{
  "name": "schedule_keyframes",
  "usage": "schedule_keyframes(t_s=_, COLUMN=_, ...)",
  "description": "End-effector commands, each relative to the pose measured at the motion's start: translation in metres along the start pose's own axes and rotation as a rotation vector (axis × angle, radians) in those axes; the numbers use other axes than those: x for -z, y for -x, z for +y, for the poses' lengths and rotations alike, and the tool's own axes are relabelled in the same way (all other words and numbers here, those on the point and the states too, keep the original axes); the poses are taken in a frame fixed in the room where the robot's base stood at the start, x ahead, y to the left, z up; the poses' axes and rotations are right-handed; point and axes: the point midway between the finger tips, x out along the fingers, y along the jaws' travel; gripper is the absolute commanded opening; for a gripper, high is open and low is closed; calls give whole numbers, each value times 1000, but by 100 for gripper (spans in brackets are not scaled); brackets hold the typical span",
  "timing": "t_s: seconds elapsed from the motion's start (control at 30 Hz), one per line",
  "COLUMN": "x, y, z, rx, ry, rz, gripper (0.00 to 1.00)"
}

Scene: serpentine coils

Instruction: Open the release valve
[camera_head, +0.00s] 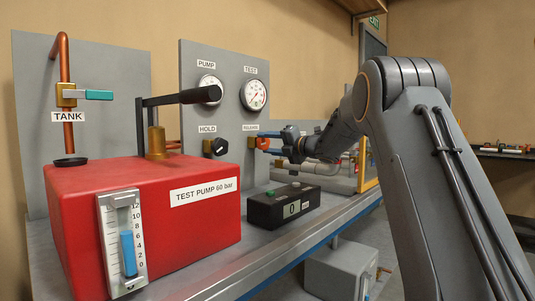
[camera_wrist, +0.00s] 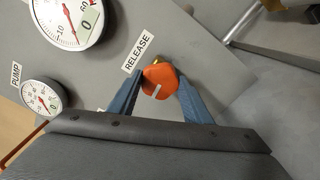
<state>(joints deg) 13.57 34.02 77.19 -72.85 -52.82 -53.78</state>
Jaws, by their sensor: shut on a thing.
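The release valve is an orange knob with a pale line on its face, on the grey panel below the RELEASE label. In the wrist view the release valve (camera_wrist: 159,81) sits between the two blue fingers of my gripper (camera_wrist: 158,90), which are shut on it. In the head view the release valve (camera_head: 262,143) shows at the right of the panel, and my gripper (camera_head: 268,143) reaches it from the right. Part of the knob's rim is hidden by the fingers. The brass stem shows just behind the knob.
The black HOLD knob (camera_head: 216,147) is left of the release valve. The PUMP gauge (camera_head: 209,88) and TEST gauge (camera_head: 254,94) are above. A red test pump (camera_head: 140,205) with a black lever stands at left. A black counter box (camera_head: 284,205) sits on the bench below my gripper.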

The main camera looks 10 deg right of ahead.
Motion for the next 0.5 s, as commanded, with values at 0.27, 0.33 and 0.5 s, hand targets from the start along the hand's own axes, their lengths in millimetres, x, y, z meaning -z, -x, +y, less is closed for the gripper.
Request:
schedule_keyframes(t_s=0.27, x=0, y=0, z=-3, rx=0, ry=214, rz=-3, gripper=22)
schedule_keyframes(t_s=0.33, x=0, y=0, z=-2, rx=1, ry=256, rz=-2, gripper=22)
schedule_keyframes(t_s=0.5, x=-1, y=0, z=-2, rx=1, ry=330, rz=-2, gripper=22)
